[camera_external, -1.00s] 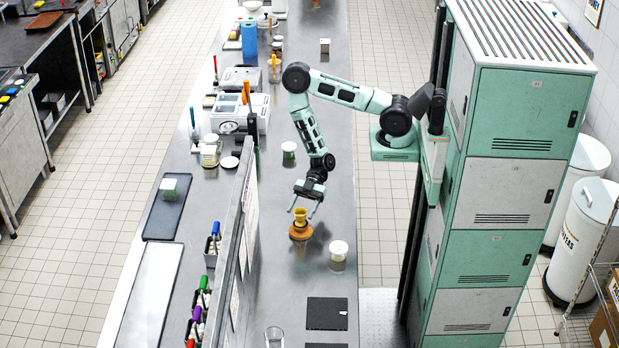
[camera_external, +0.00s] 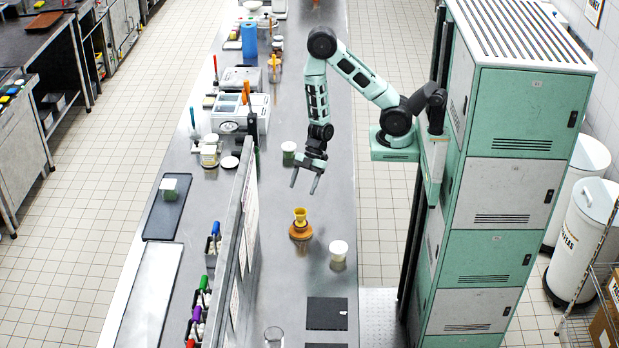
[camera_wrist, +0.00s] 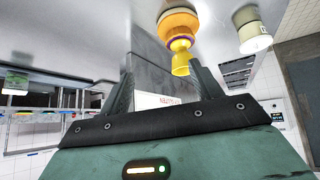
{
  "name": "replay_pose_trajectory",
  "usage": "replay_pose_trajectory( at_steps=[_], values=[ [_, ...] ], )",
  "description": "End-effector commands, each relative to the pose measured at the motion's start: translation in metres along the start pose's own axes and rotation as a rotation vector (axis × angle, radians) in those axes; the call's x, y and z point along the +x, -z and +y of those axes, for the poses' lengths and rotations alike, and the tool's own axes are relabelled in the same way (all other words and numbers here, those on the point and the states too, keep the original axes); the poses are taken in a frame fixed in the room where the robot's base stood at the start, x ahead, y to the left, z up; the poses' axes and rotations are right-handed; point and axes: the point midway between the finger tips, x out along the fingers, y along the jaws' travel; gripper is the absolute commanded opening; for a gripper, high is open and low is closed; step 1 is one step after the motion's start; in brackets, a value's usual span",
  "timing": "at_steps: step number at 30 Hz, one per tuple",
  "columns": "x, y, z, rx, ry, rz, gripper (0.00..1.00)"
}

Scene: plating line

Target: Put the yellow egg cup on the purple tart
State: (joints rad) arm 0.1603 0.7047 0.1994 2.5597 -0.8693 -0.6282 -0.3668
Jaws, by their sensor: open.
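The yellow egg cup (camera_external: 300,215) stands upright on a round orange-brown piece (camera_external: 300,232) on the steel counter. In the wrist view, the yellow egg cup (camera_wrist: 181,63) shows beyond my fingertips, against the orange piece (camera_wrist: 178,24). A thin purple band (camera_wrist: 181,43) shows where the two meet; it looks like the top of the purple tart, mostly hidden by the cup. My gripper (camera_external: 304,189) is open and empty, above and a little behind the cup, apart from it. In the wrist view, my gripper (camera_wrist: 161,70) has nothing between its fingers.
A white-lidded jar (camera_external: 338,248) stands close right of the cup. A green jar (camera_external: 289,150) stands farther back. An upright panel (camera_external: 241,235) runs along the left. Dark mats (camera_external: 327,312) and a clear glass (camera_external: 274,336) are at the near end.

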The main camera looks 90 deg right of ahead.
Motion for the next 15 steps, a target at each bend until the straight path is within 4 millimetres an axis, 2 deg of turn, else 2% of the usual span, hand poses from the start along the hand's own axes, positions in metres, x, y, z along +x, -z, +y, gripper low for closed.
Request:
replay_pose_trajectory(
  at_steps=[1,4,7,11,15],
  values=[
    [-0.007,0.013,0.003,-0.002,-0.028,-0.078,0.64],
    [-0.025,0.032,-0.001,0.057,-0.080,-0.227,0.64],
    [-0.048,0.053,-0.017,0.139,-0.122,-0.346,0.64],
    [-0.083,0.080,-0.058,0.269,-0.147,-0.463,0.64],
    [-0.116,0.099,-0.111,0.394,-0.126,-0.550,0.64]
  ],
)
